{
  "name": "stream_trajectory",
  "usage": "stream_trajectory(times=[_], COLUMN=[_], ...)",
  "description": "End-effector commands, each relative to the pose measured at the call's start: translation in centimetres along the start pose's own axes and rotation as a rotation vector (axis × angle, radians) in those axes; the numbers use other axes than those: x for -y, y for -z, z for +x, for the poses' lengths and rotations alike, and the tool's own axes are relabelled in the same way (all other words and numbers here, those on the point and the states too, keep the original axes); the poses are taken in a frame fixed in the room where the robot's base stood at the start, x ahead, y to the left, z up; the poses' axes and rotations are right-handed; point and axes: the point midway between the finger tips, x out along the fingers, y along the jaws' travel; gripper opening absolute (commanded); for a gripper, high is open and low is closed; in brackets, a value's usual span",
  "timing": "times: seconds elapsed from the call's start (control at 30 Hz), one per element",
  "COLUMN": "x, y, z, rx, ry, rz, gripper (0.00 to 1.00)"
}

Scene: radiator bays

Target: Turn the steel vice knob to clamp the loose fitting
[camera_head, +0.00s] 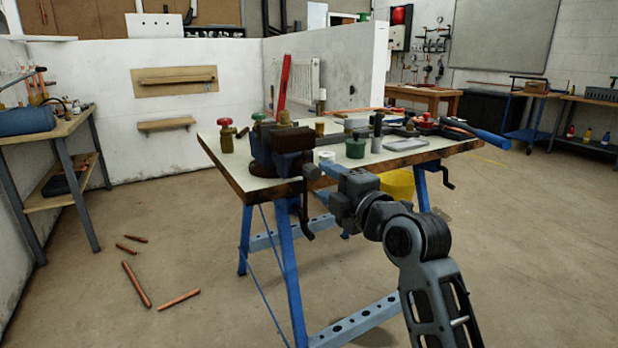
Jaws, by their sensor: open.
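The vice (262,152) stands at the near left corner of the workbench, with a blue body and a dark brown block at its front. A dark handle hangs below it past the table edge. I cannot make out a separate steel knob. My gripper (318,172) is just right of the vice, at the bench's front edge. It is open, and its fingers are small and partly hidden in the view. Whether it touches the vice, I cannot tell. Several brass fittings stand on the bench, including one with a red handwheel (226,136); which is the loose one is unclear.
A yellow bucket (398,184) is beneath. Copper pipes (136,284) lie on the floor at left. A side bench (62,128) stands left. Floor at right is clear.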

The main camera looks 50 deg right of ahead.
Motion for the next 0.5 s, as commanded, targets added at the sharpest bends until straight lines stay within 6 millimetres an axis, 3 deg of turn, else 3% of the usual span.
stream_trajectory(times=[0.33,0.5], x=[-0.1,-0.1], y=[0.0,0.0], z=[0.1,1.0], rx=[0.0,0.0], ry=[0.0,-0.002], rz=[-0.028,-0.027], gripper=[0.53,0.53])
